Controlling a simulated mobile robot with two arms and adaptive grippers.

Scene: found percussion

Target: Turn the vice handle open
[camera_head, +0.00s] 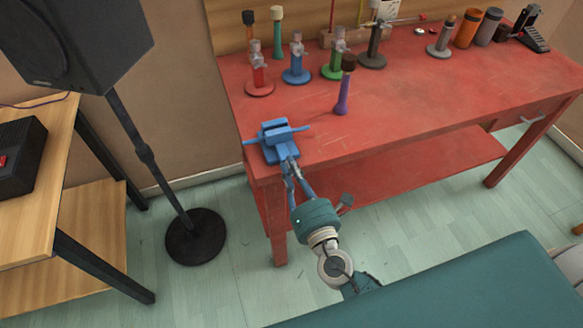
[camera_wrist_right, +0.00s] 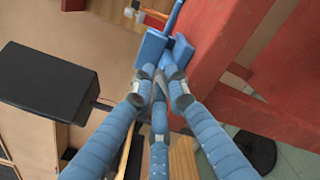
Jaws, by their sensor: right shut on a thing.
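The blue vice (camera_head: 280,142) is fixed at the front left corner of the red workbench. It also shows at the top of the right wrist view (camera_wrist_right: 152,45), its blue jaws close beyond my fingers. My right gripper (camera_head: 289,165) reaches up to the front of the vice from below. In the right wrist view its blue fingers (camera_wrist_right: 158,86) come together on the vice handle, which they mostly hide. How far the handle is turned cannot be told. My left gripper is not in view.
The red workbench (camera_head: 420,95) carries a purple mallet-like piece (camera_head: 343,90) right of the vice and several coloured stands behind. A black speaker (camera_head: 75,40) on a stand is at the left, beside a wooden table (camera_head: 50,215).

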